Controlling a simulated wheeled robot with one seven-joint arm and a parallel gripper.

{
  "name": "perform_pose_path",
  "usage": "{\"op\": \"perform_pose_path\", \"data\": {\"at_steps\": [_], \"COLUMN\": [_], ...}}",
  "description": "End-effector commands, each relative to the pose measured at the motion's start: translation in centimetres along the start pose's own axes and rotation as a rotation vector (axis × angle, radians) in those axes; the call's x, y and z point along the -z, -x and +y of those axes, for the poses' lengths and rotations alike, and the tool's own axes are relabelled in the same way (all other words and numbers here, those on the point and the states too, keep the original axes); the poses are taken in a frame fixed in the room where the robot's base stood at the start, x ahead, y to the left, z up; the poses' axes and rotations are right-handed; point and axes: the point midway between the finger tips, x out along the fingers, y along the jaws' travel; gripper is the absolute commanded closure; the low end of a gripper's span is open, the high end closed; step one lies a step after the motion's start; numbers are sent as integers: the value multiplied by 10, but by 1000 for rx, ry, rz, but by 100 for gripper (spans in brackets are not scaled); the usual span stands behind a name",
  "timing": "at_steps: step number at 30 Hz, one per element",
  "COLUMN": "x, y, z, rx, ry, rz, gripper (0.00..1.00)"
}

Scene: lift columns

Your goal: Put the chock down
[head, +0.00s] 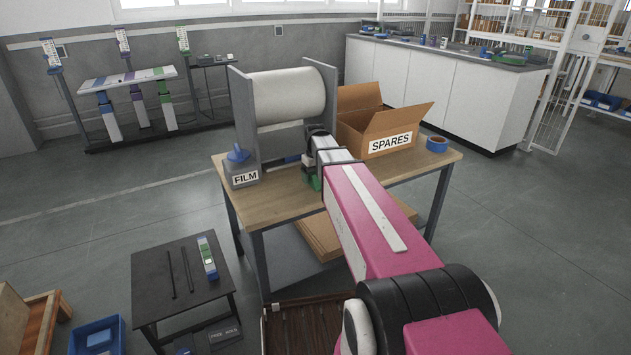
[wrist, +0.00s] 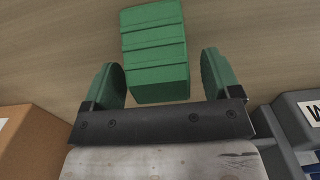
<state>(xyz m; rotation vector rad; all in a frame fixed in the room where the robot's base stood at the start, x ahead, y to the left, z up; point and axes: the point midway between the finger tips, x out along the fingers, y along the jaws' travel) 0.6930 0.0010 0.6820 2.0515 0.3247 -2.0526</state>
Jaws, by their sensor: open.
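The green ribbed chock (wrist: 155,50) shows in the wrist view against the wooden table top (wrist: 50,60), just beyond and between my fingertips. My gripper (wrist: 164,80) is open, with a visible gap between each green-padded finger and the chock. The chock appears to rest on the table, though its underside is hidden. In the head view my gripper (head: 314,178) is low over the table (head: 420,163), largely hidden behind my own arm. A small green patch shows there, and I cannot tell whether it is finger or chock.
The open SPARES box (head: 390,142) stands right of my gripper on the table. The grey FILM stand (head: 242,120) with its white roll (head: 288,95) is at the left. A blue tape roll (head: 437,144) lies near the right corner.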

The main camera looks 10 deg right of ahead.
Motion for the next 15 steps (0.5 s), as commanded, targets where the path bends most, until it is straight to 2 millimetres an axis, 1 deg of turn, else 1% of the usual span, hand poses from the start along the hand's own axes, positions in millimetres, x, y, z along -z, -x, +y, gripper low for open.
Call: {"op": "perform_pose_path", "data": {"at_steps": [5,6,8,9,11,12,13,14,15], "x": [0,0,0,0,0,0,0,0,0], "y": [-1,-1,0,0,0,0,0,0,0], "z": [0,0,0,0,0,0,0,0,0], "rx": [0,0,0,0,0,0,0,0,0], "ry": [0,0,0,0,0,0,0,0,0], "rz": [1,1,1,1,1,1,1,1,1], "gripper": [17,20,40,53,72,80,80,85,85]}}
